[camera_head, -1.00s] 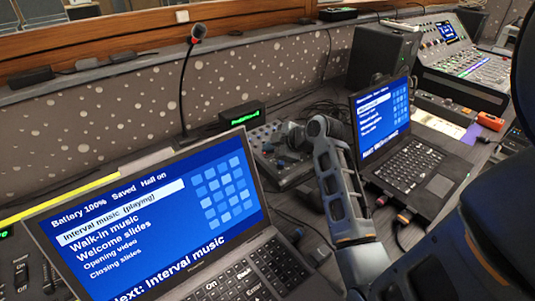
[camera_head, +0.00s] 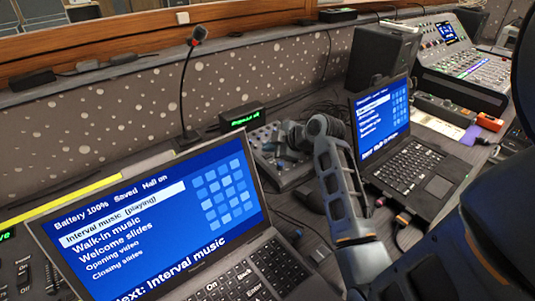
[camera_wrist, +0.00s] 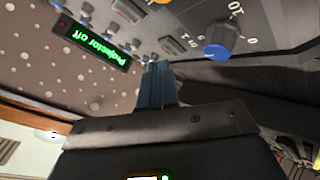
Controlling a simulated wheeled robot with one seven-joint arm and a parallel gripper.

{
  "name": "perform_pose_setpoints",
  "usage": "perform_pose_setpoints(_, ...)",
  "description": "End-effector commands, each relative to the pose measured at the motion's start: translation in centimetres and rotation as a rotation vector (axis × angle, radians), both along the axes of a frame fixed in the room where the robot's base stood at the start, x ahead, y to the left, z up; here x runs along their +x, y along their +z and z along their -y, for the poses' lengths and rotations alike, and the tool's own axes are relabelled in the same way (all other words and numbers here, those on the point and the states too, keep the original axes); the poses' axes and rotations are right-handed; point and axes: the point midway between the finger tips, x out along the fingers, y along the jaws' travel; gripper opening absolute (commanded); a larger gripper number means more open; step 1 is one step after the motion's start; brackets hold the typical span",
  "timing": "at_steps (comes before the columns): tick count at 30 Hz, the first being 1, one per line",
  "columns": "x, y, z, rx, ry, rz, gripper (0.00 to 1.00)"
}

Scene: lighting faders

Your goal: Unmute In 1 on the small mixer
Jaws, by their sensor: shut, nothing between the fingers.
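The small mixer (camera_head: 263,158) sits behind the left laptop, partly hidden by my arm and gripper. In the wrist view its panel (camera_wrist: 275,25) fills the top, seen close and turned over. I cannot make out an In 1 label or a mute light.
A small display (camera_wrist: 95,45) reads "Projector off" in green. A gooseneck microphone (camera_head: 197,35) stands behind the left laptop (camera_head: 150,230). The right laptop (camera_head: 410,165) stands right of my arm. A larger mixing desk (camera_head: 470,65) and black speaker (camera_head: 382,52) are farther right.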

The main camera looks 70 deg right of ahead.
Motion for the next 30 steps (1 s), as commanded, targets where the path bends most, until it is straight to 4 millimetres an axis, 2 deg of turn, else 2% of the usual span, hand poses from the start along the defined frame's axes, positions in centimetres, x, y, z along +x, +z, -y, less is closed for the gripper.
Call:
perform_pose_setpoints(21, -0.5, 5.9, -0.4, 0.000, 0.000, 0.000, 0.00)
perform_pose_setpoints(30, -0.6, 5.9, -0.4, 0.000, 0.000, 0.000, 0.00)
